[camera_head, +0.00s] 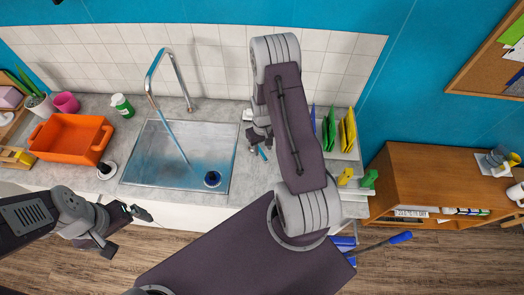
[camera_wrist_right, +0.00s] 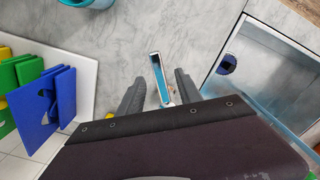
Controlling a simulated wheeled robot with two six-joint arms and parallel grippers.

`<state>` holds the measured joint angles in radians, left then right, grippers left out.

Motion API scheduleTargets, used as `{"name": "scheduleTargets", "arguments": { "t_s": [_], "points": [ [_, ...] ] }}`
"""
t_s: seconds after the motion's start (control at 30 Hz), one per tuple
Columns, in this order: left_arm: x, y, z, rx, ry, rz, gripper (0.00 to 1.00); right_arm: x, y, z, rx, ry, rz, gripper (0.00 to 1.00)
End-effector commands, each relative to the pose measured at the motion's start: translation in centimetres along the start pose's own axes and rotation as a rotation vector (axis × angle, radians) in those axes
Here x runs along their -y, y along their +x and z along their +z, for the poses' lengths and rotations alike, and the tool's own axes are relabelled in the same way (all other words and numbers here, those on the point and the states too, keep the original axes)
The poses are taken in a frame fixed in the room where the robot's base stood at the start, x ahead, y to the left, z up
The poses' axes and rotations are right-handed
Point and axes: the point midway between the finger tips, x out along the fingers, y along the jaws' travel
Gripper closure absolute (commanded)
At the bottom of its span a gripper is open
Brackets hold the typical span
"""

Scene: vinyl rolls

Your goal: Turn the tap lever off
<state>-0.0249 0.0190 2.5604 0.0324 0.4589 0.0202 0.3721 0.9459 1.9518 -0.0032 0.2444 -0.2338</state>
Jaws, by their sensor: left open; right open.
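The chrome tap (camera_head: 170,65) arches over the sink (camera_head: 160,135). A blue stream of water (camera_head: 175,142) falls from its spout into the basin. In the right wrist view a slim shiny lever (camera_wrist_right: 160,78) with a blue face stands over the counter beside the sink. My right gripper (camera_wrist_right: 158,90) is open, with one finger on each side of the lever; contact cannot be told. In the head view my right gripper (camera_head: 258,142) is at the sink's right side, partly hidden by my arm. My left gripper (camera_head: 124,230) is open and empty in front of the counter.
An orange tub (camera_head: 72,138) and a green-white bottle (camera_head: 122,105) stand left of the sink. A rack with yellow and green plates (camera_head: 347,132) stands right of my right arm. A dark blue round piece (camera_head: 212,179) lies in the sink.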

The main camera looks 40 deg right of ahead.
Motion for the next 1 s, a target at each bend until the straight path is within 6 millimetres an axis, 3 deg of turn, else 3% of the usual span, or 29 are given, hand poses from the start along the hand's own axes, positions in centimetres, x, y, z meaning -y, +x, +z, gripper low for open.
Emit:
{"name": "scheduleTargets", "arguments": {
  "t_s": [0.3, 0.6, 0.77, 1.0],
  "points": [
    [0.0, -1.7, -0.2, -0.001, 0.000, 0.000, 0.00, -0.1, 4.3, 0.1, 0.000, 0.001, -0.001, 0.58],
    [0.0, -1.7, -0.2, 0.000, 0.000, 0.000, 0.00, 0.0, 4.8, 0.0, -0.001, 0.000, 0.000, 0.58],
    [0.0, -1.7, -0.2, 0.000, 0.000, 0.000, 0.00, -0.1, 4.8, 0.0, -0.001, 0.000, 0.000, 1.00],
    [0.0, -1.7, -0.2, 0.000, 0.000, 0.000, 0.00, -0.1, 4.7, 0.0, -0.002, 0.001, -0.001, 1.00]
  ]
}}
